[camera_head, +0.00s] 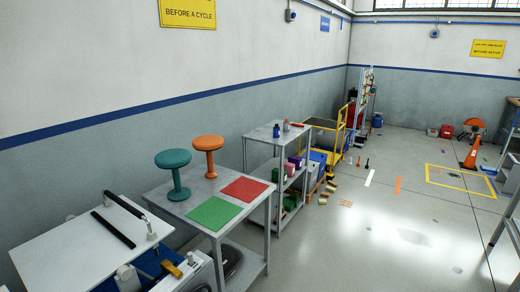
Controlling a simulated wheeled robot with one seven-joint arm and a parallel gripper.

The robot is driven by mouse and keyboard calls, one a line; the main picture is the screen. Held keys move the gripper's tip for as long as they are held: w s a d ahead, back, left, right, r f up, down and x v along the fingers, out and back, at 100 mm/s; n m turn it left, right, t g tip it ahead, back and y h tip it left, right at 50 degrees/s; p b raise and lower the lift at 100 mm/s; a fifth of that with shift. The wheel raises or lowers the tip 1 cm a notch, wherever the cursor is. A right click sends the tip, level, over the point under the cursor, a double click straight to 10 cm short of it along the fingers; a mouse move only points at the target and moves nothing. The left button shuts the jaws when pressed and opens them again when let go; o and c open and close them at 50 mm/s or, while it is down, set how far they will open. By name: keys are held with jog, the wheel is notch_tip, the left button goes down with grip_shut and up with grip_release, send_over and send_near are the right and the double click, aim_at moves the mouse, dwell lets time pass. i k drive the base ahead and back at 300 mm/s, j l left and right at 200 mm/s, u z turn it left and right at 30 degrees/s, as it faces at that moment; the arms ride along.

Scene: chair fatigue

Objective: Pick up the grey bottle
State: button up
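A small grey bottle (286,125) appears to stand upright on the top of a grey metal shelf cart (262,137) in the middle of the view. It is small and far off, so its details are hard to tell. A blue bottle (276,131) stands just to its left on the same top. My gripper is not in view.
A grey table (160,199) nearer me holds a teal stool (173,160), an orange stool (207,143), a green mat (213,213) and a red mat (244,188). A white-topped machine (75,262) stands at lower left. The floor (370,240) right of the tables is largely clear.

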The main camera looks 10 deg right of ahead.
aim_at(286, 125)
jog(key=i+l+z, duration=0.2)
jog(key=i+z, duration=0.6)
jog(key=i, duration=0.25)
jog(key=i+j+z, duration=0.1)
jog(key=i+z, duration=0.25)
jog(key=i, duration=0.2)
jog(key=i+u, duration=0.2)
jog(key=i, duration=0.45)
jog(key=i+u, duration=0.2)
jog(key=i, duration=0.45)
jog(key=i+l+u, duration=0.2)
jog(key=i, duration=0.4)
jog(key=i+u, duration=0.2)
jog(key=i, duration=0.35)
jog(key=i+u, duration=0.15)
jog(key=i, duration=0.4)
jog(key=i+l+u, duration=0.2)
jog(key=i, duration=0.35)
jog(key=i+j+u, duration=0.1)
jog(key=i+u, duration=0.5)
jog(key=u, duration=0.2)
jog(key=i+u, duration=0.35)
jog(key=i+l+u, duration=0.2)
jog(key=u, duration=0.2)
